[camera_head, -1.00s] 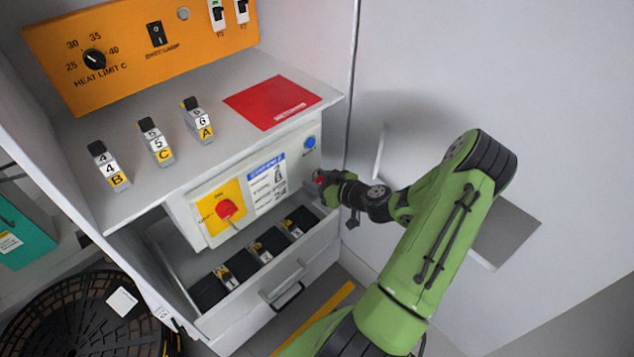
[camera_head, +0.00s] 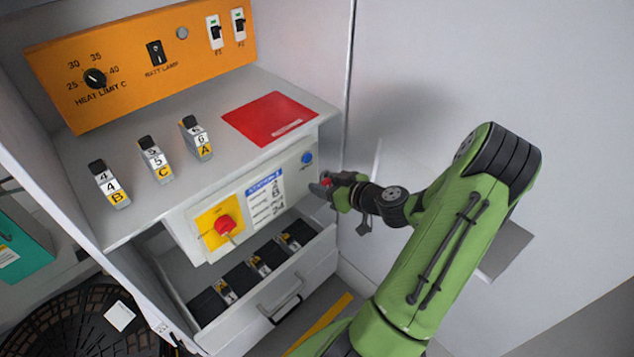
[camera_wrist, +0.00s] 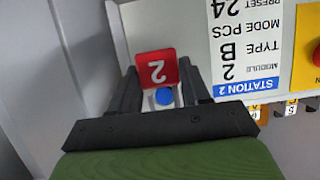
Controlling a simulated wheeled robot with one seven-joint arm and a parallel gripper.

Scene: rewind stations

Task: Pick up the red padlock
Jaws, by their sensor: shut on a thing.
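The red padlock (camera_wrist: 157,69) shows in the wrist view as a red block marked with a white 2, between the two dark fingers of my gripper (camera_wrist: 163,92). My gripper is shut on it. In the head view my gripper (camera_head: 328,185) is at the right end of the station's front panel, and only a little of the red padlock (camera_head: 327,182) shows. I cannot tell whether the padlock touches the panel.
The front panel has a red rotary switch (camera_head: 225,225), a station label (camera_head: 267,200) and a blue button (camera_head: 307,158). An open drawer (camera_head: 318,262) with dark modules is below. A red mat (camera_head: 262,112) and several labelled modules (camera_head: 155,160) lie on the shelf. A wall is at right.

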